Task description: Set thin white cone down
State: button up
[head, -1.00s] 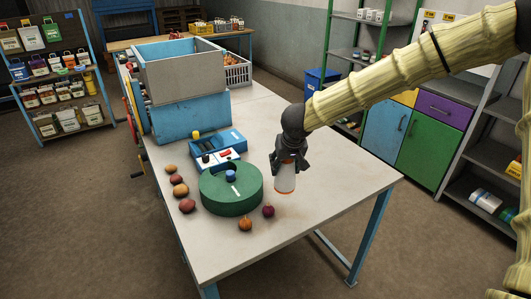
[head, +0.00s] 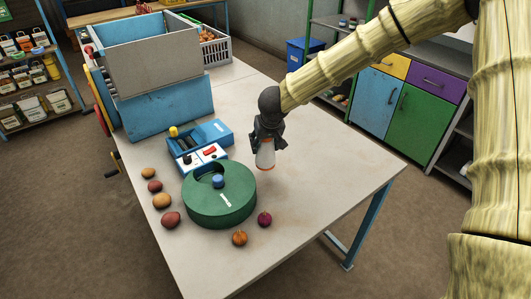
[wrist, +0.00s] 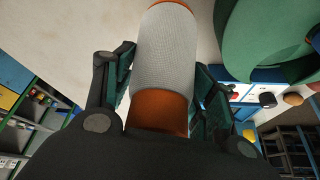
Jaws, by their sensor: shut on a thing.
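The thin white cone (head: 265,153) is in my gripper (head: 266,141), over the right part of the table beyond the green round drum. In the wrist view the cone (wrist: 165,55) shows ribbed white thread with an orange band at the end near my palm and an orange rim at the far end. My gripper (wrist: 162,95) is shut on it, with a dark finger on each side. In the head view the cone hangs nearly upright, slightly tilted. I cannot tell whether its lower end touches the table.
The table (head: 310,190) is bare to the right of the cone. The green drum (head: 225,205) stands to its left, with a blue switch box (head: 200,140) behind. An orange onion (head: 240,238), a red onion (head: 265,219) and several potatoes (head: 162,201) lie around the drum.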

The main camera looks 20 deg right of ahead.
aim_at(265, 153)
jog(key=x, duration=0.3)
jog(key=shift+s+f, duration=0.1)
jog(key=shift+s, duration=0.15)
notch_tip(265, 153, down, 2)
jog(key=shift+s+f, duration=0.1)
jog(key=shift+f, duration=0.15)
jog(key=shift+s+r, duration=0.1)
jog(key=shift+p, duration=0.3)
jog(key=o, duration=1.1)
